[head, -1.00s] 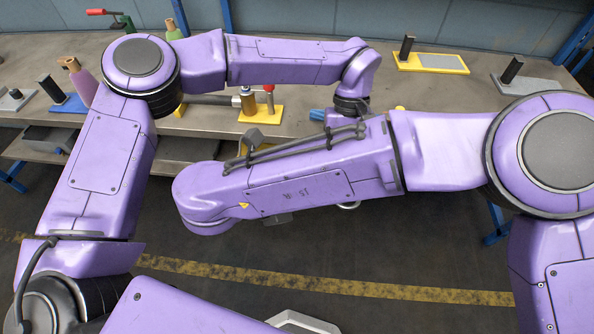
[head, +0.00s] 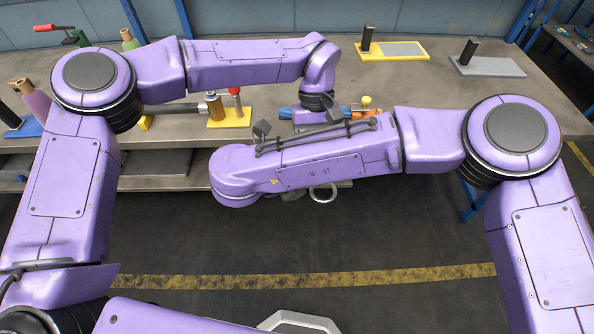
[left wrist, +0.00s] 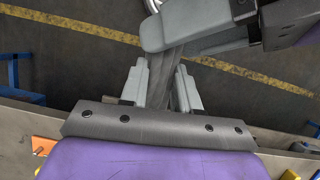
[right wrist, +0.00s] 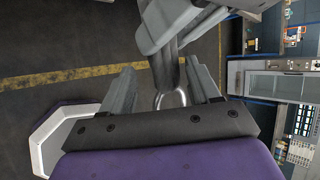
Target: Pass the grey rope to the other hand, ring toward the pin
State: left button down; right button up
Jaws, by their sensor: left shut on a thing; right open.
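My left gripper (left wrist: 161,66) is shut on the grey rope (left wrist: 160,88), which runs out between its fingers. My right gripper (right wrist: 160,66) is open, its fingers spread on either side of the hanging rope (right wrist: 167,62). The metal ring (right wrist: 172,98) at the rope's end hangs between or just beyond the right fingers. In the head view the ring (head: 322,193) shows below my right forearm; both grippers and most of the rope are hidden there. A dark pin (head: 367,39) stands on a yellow plate and another (head: 468,50) on a grey plate; which is meant is unclear.
The workbench (head: 420,95) lies beyond my arms. It holds a gold cylinder on a yellow plate (head: 232,118), bottles at the left and blue and orange items behind my right forearm. The bench's right part is mostly clear. Dark floor lies in front.

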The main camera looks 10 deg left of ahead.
jog(key=shift+w+f, duration=0.1)
grip_shut()
pick_arm(q)
jog(key=c, duration=0.7)
grip_release()
jog(key=shift+c, duration=0.2)
